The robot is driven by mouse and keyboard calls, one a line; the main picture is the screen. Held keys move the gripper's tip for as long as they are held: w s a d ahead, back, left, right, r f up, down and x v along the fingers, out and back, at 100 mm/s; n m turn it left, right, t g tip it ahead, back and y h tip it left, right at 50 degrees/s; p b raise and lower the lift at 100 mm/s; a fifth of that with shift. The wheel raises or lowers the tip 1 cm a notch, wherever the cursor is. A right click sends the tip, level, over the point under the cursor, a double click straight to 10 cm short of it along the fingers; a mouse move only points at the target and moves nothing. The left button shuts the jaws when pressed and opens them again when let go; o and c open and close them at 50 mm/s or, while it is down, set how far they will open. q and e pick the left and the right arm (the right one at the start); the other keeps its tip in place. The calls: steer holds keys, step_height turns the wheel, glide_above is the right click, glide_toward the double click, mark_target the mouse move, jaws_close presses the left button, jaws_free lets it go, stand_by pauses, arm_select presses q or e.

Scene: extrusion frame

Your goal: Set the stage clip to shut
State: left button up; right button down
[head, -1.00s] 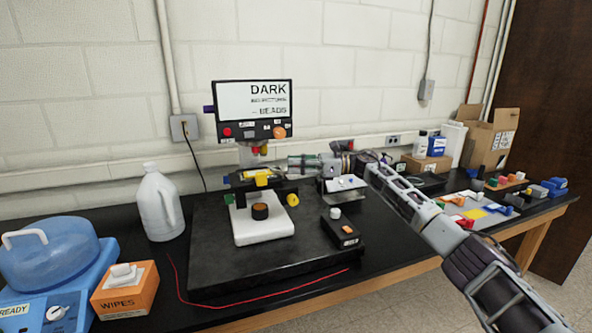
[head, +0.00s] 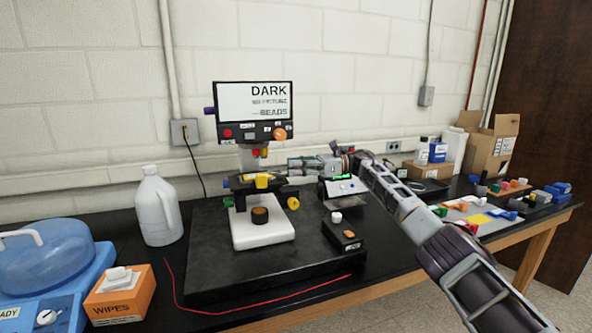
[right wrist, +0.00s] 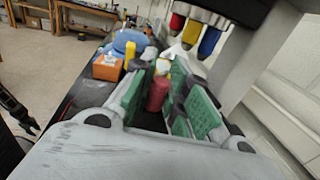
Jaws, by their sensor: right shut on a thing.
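The microscope stage (head: 242,185) sits above a white base, with a yellow part (head: 262,181) on it. My right gripper (head: 291,165) reaches in from the right at the stage's right side, just below the red and yellow objectives (head: 258,152). In the right wrist view its green pads (right wrist: 152,100) stand on either side of a red upright piece (right wrist: 157,95), which seems to be the stage clip's handle. The jaws are shut on it. The clip's angle is hard to read. A dark clawed shape (right wrist: 20,115) at that view's left edge looks like my left gripper.
A screen (head: 253,103) reading DARK stands above the stage. A control box (head: 344,234) and a sloped panel (head: 343,188) are to the right. A white jug (head: 158,207), a wipes box (head: 120,295) and a red cord (head: 230,304) lie left and in front.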

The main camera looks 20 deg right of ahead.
steer(key=shift+r, duration=0.1)
steer(key=c, duration=1.5)
jaws_free()
steer(key=shift+o, duration=0.7)
arm_select(q)
steer(key=shift+w+d, duration=0.15)
steer(key=shift+d, duration=0.45)
arm_select(e)
steer(key=s+d, duration=0.1)
steer(key=d, duration=0.6)
steer(key=shift+d, duration=0.25)
arm_select(q)
steer(key=shift+d, duration=0.1)
